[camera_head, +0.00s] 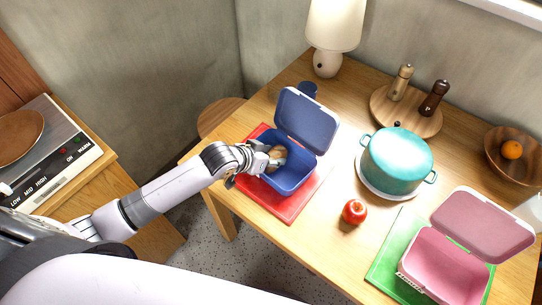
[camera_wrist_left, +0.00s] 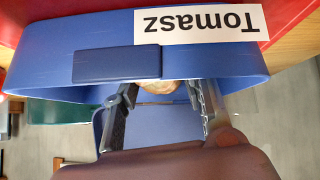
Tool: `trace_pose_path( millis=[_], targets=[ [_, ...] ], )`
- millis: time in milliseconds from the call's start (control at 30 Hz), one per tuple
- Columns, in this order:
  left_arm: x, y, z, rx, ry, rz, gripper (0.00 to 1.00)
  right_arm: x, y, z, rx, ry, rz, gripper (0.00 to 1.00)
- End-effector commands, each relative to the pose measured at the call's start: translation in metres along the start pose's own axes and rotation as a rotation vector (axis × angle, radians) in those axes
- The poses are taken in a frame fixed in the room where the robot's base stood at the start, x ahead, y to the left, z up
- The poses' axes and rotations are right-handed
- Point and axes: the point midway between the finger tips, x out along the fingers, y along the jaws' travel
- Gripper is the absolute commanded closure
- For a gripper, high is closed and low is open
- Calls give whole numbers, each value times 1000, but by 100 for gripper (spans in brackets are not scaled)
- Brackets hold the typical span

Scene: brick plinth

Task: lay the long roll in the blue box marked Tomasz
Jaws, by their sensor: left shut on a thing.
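The blue box (camera_head: 290,184) stands open on a red mat, its lid (camera_head: 305,120) tilted up at the back. In the left wrist view the blue box (camera_wrist_left: 40,62) shows a white label reading "Tomasz", upside down. My left gripper (camera_head: 267,158) reaches into the box's opening from the left. It is shut on the brown roll (camera_head: 279,154), which is inside or just over the opening; its height above the floor is unclear. In the wrist view the fingers (camera_wrist_left: 160,100) flank the roll (camera_wrist_left: 158,87), mostly hidden behind the box wall. My right gripper is not in view.
A red mat (camera_head: 283,207) lies under the box. To the right are a teal pot (camera_head: 397,165), a red apple (camera_head: 354,211) and an open pink box (camera_head: 440,265) on a green mat. A lamp (camera_head: 330,30) and a mill board (camera_head: 405,115) stand behind.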

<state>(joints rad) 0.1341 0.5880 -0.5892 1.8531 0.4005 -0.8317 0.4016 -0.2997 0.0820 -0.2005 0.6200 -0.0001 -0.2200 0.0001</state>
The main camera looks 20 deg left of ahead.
Motion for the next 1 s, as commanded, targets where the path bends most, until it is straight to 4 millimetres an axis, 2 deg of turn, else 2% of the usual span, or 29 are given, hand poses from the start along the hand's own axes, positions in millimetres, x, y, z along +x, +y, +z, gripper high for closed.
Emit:
trace_pose_path(
  millis=[667, 700, 1000],
  targets=[
    [10, -2, 15, -4, -15, -1, 84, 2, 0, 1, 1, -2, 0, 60],
    [10, -2, 16, -4, -17, -1, 60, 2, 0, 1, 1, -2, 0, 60],
    [11, -1, 18, -6, -22, 1, 41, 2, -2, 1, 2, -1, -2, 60]
  ],
)
